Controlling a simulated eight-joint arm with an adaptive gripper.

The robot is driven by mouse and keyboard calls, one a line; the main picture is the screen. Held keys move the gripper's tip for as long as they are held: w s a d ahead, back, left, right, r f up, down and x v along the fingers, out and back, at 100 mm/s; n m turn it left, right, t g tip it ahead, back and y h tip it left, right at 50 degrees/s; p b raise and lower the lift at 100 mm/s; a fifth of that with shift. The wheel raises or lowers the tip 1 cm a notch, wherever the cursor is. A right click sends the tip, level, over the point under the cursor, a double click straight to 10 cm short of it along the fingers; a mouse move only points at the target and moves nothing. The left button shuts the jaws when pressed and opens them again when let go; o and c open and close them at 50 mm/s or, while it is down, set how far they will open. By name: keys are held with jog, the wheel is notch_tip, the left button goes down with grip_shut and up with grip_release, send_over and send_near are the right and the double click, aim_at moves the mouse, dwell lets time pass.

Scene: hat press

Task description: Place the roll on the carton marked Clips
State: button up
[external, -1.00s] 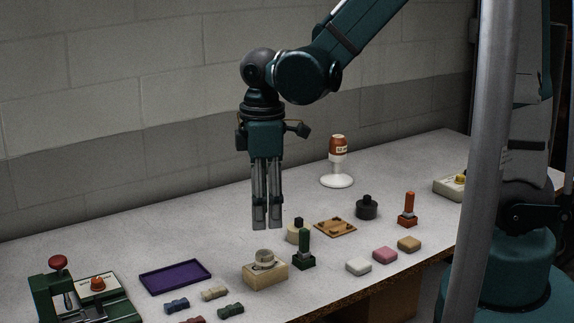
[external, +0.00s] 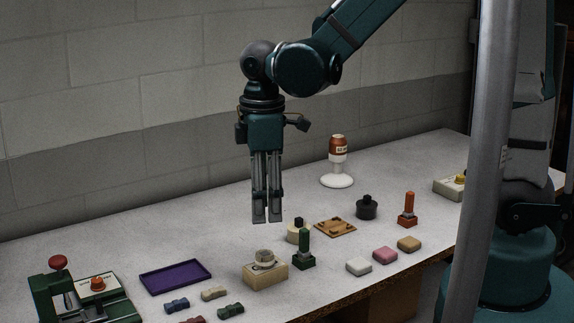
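A small grey-white roll (external: 264,256) is on top of a tan carton (external: 266,278), near the front middle of the table. A dark marking shows on the carton beside the roll, but it is too small to read. My gripper (external: 267,221) points straight down above and behind the carton in the picture, clear of the roll. Nothing shows between its fingers. The fingers look close together with a narrow gap, and from this angle I cannot tell how far they are open.
A green stamp-like piece (external: 304,251) stands close to the carton's right, with a cream round piece (external: 296,234) behind it. A purple tray (external: 176,277) and several small blocks lie to the left. A green press (external: 82,296) is at far left. The back left table is clear.

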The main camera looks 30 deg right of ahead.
jog(key=shift+d+r, duration=0.1)
jog(key=s+d+r+m+t, duration=0.1)
jog(key=d+r+m, duration=0.3)
jog(key=d, duration=0.4)
jog(key=s+d+r+m+t, duration=0.1)
jog(key=d+r+m+t, duration=0.2)
jog(key=d, duration=0.6)
jog(key=s+d+r+m+t, duration=0.1)
jog(key=d+r+m+t, duration=0.2)
jog(key=d+r+m, duration=0.3)
jog(key=shift+s+d+r+m, duration=0.35)
jog(key=shift+d+r, duration=0.8)
jog(key=shift+r, duration=0.45)
notch_tip(320, 180, down, 4)
jog(key=b, duration=0.4)
jog(key=shift+f, duration=0.15)
